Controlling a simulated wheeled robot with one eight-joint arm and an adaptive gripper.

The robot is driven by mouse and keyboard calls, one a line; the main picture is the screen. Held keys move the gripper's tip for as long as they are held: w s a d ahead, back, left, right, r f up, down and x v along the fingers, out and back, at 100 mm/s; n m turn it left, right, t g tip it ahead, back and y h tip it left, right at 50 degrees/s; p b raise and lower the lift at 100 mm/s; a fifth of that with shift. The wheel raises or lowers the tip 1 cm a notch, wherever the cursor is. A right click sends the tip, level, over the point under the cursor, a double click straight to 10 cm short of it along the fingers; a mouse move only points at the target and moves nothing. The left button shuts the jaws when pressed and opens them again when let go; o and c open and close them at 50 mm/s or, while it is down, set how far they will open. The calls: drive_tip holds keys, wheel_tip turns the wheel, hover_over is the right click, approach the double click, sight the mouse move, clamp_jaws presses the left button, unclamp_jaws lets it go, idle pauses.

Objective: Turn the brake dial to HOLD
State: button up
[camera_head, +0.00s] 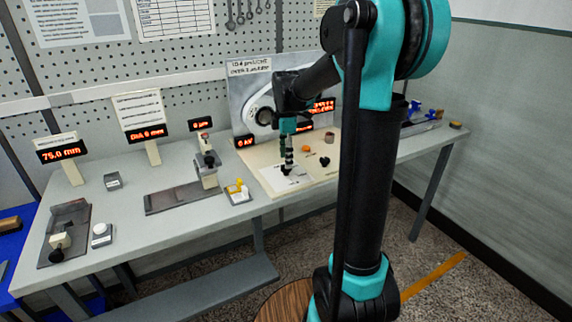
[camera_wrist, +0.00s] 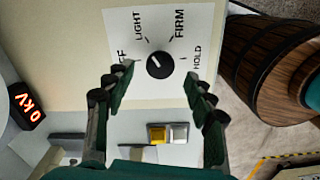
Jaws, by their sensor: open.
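The brake dial (camera_wrist: 159,65) is a round black knob on a white label card (camera_wrist: 118,22), seen in the wrist view. The card reads LIGHT, FIRM and HOLD, with a partly hidden word ending in F at left. The dial's white mark points up and left, roughly between that word and LIGHT; HOLD is at right. My gripper (camera_wrist: 154,90) is open and empty, its fingers apart below the dial in the picture, one to each side. In the head view my gripper (camera_head: 287,164) hangs over the card (camera_head: 298,183); the dial is hard to make out there.
A 0 kV display (camera_wrist: 27,105) and a block with yellow and white buttons (camera_wrist: 168,133) lie beside the card's board. Small round parts (camera_head: 324,161) sit right of my gripper.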

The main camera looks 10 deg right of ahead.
drive_tip(key=shift+f, duration=1.6)
drive_tip(key=c, duration=1.2)
